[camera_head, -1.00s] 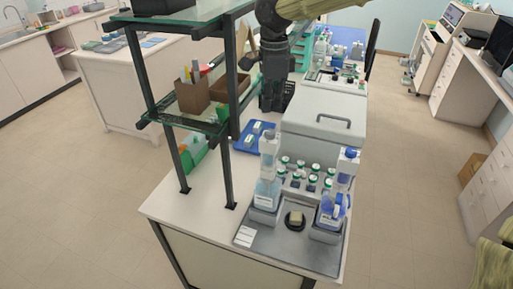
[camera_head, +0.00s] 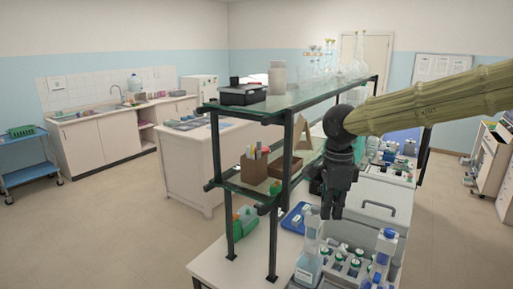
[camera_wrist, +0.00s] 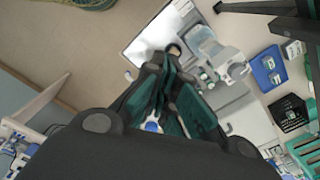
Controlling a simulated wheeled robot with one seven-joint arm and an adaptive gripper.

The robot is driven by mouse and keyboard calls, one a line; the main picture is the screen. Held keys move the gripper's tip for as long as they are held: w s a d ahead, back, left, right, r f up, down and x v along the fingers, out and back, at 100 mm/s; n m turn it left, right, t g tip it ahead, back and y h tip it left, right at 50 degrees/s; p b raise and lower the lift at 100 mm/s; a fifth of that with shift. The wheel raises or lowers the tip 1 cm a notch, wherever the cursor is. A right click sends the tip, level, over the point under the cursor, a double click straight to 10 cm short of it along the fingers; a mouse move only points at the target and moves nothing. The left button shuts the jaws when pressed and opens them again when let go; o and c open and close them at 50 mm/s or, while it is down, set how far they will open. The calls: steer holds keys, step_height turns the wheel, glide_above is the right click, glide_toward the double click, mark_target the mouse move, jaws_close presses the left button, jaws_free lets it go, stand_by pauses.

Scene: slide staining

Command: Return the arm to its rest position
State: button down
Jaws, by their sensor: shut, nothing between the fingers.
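My arm reaches in from the right in the head view, with its sleeve-like covering (camera_head: 430,105). My gripper (camera_head: 332,213) hangs from its end, pointing down over the bench, to the right of the shelf rack (camera_head: 272,240). In the wrist view my gripper (camera_wrist: 165,85) shows its dark green fingers close together, with nothing held. A wash bottle (camera_head: 308,262) stands below it on the bench. A second bottle (camera_head: 383,250) with a blue cap stands to the right. Several green-capped bottles (camera_head: 352,262) stand between them.
The glass-shelved rack stands close on the left of my gripper and carries glassware and cardboard boxes (camera_head: 254,168). A white lidded box (camera_head: 375,200) sits just behind on the right. A blue tray (camera_head: 295,218) lies on the bench. Open floor (camera_head: 110,230) lies left.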

steer(key=s+d+f+n+t+h, duration=0.1)
steer(key=s+d+f+n+h, duration=0.15)
steer(key=f, duration=0.85)
steer(key=s+d+f+n+t+h, duration=0.1)
steer(key=d+f+n, duration=0.2)
steer(key=f, duration=0.9)
steer(key=s+d+f+n+t+h, duration=0.2)
steer(key=d+f, duration=0.1)
steer(key=f, duration=0.8)
steer(key=s+a+f+n+y, duration=0.25)
steer(key=s+f+n, duration=0.35)
steer(key=s+f, duration=0.65)
steer(key=s+a+f+n+g+y, duration=0.1)
steer(key=s+f+n+g+y, duration=0.15)
steer(key=s, duration=0.75)
steer(key=s+a+f+n+g+y, duration=0.15)
steer(key=s+f, duration=0.25)
steer(key=s, duration=0.5)
step_height(320, 180, down, 15)
steer(key=h+b, duration=0.1)
steer(key=b, duration=1.4)
steer(key=shift+w+n, duration=0.15)
steer(key=shift+n, duration=0.3)
